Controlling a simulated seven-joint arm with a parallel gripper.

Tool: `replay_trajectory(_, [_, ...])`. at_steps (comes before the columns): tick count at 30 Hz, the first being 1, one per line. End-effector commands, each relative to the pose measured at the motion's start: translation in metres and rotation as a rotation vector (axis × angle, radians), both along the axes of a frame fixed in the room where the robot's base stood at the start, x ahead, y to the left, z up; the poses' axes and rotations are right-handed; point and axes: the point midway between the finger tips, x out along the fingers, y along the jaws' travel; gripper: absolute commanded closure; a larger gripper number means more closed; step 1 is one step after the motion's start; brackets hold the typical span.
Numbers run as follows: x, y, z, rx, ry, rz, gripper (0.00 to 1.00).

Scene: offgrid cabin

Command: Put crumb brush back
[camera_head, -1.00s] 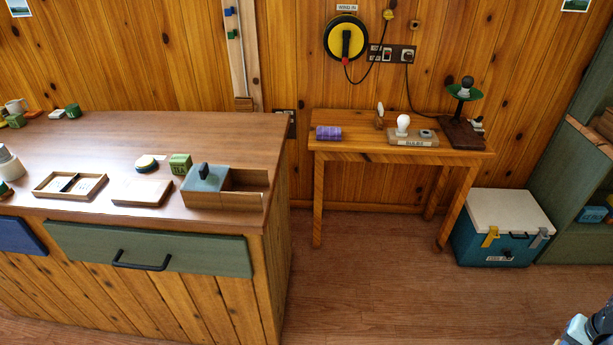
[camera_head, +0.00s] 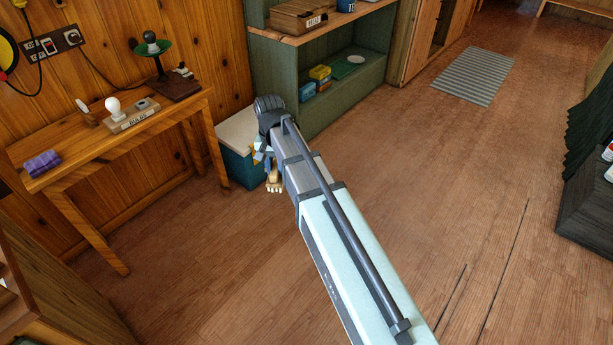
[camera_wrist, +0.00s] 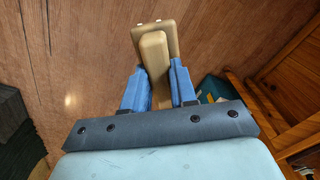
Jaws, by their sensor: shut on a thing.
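My gripper (camera_wrist: 159,86) is shut on the crumb brush (camera_wrist: 154,42), a tan, wooden-looking piece with a handle and a wider block. In the wrist view the handle passes between the two blue fingers and the block sticks out beyond them. In the head view the brush (camera_head: 273,184) hangs below the end of my arm over open floor, in front of the cooler. My gripper (camera_head: 267,155) is small there and partly hidden by my arm.
A wooden side table (camera_head: 120,142) with a purple bundle (camera_head: 42,163), a bulb stand (camera_head: 132,116) and a green lamp (camera_head: 155,60) stands left. A cooler (camera_head: 238,168) is partly behind my arm. Green shelves (camera_head: 345,85) stand behind. Floor is clear to the right, towards a striped mat (camera_head: 474,76).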

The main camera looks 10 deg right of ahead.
Motion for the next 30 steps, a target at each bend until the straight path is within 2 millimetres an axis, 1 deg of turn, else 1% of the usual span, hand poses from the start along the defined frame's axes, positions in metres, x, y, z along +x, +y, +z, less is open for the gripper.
replay_trajectory(1, [0.008,0.022,0.006,0.001,-0.001,-0.009,1.00])
replay_trajectory(5, [0.015,0.069,0.020,0.001,-0.001,-0.047,1.00])
replay_trajectory(6, [0.017,0.084,0.024,0.001,-0.001,-0.058,1.00])
replay_trajectory(8, [0.018,0.107,0.030,0.001,-0.001,-0.076,1.00])
replay_trajectory(9, [0.019,0.121,0.035,0.001,-0.001,-0.088,1.00])
replay_trajectory(11, [0.019,0.144,0.042,0.001,-0.001,-0.106,1.00])
replay_trajectory(12, [0.018,0.160,0.046,0.001,-0.001,-0.117,1.00])
replay_trajectory(14, [0.017,0.183,0.053,0.001,-0.001,-0.135,1.00])
replay_trajectory(18, [0.011,0.236,0.070,0.001,-0.001,-0.175,1.00])
replay_trajectory(23, [-0.001,0.296,0.089,0.001,-0.001,-0.220,1.00])
replay_trajectory(24, [-0.005,0.311,0.094,0.001,-0.001,-0.232,1.00])
replay_trajectory(26, [-0.011,0.333,0.102,0.001,-0.001,-0.248,1.00])
replay_trajectory(27, [-0.016,0.348,0.107,0.001,-0.001,-0.258,1.00])
replay_trajectory(29, [-0.024,0.369,0.114,0.001,0.000,-0.275,1.00])
replay_trajectory(30, [-0.029,0.383,0.119,0.001,0.000,-0.286,1.00])
